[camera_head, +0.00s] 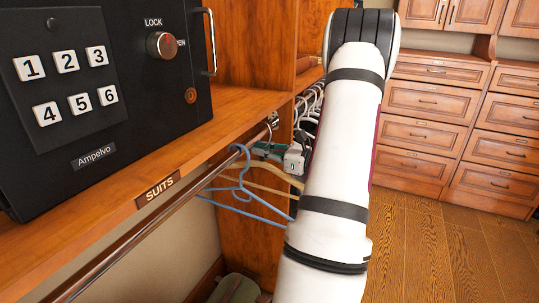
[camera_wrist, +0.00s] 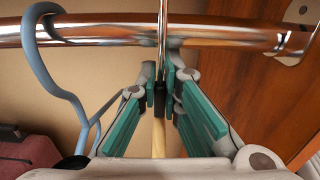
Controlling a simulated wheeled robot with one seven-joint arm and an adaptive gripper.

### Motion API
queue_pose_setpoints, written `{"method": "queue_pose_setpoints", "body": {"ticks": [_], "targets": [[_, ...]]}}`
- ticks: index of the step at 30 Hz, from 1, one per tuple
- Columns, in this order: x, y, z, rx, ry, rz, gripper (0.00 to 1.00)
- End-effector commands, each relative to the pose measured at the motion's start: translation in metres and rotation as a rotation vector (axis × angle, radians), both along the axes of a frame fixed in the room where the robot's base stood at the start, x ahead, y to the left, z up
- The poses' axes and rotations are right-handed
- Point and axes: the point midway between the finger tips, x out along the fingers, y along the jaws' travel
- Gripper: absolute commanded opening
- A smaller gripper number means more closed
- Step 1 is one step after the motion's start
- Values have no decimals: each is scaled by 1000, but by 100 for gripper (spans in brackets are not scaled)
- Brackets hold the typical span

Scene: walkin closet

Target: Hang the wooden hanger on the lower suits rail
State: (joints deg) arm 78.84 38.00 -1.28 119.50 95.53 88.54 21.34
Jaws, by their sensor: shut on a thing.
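The wooden hanger (camera_head: 279,173) is partly hidden behind the blue hanger and my arm. In the wrist view its pale wood (camera_wrist: 159,138) shows below my gripper (camera_wrist: 163,92). The green-padded fingers are shut on the base of its metal hook, at a dark collar. The hook rises across the suits rail (camera_wrist: 230,37); its tip is out of frame, so I cannot tell whether it sits over the rail.
A blue hanger (camera_head: 245,207) hangs on the rail, close left of my gripper. A wooden panel with a rail bracket (camera_wrist: 296,45) stands close on the right. White hangers (camera_head: 312,100) hang beyond it. A black safe (camera_head: 150,115) stands on the shelf above.

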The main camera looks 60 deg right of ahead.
Motion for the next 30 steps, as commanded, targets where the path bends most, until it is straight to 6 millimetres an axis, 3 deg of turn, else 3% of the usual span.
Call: {"method": "queue_pose_setpoints", "body": {"ticks": [5, 15, 29, 30], "targets": [[17, 2, 0, -1, -1, 2, 0], [18, 1, -26, 0, 0, 0, 0], [18, 1, -30, 0, -1, 0, 0], [18, 1, -30, 0, -1, 0, 16]]}}
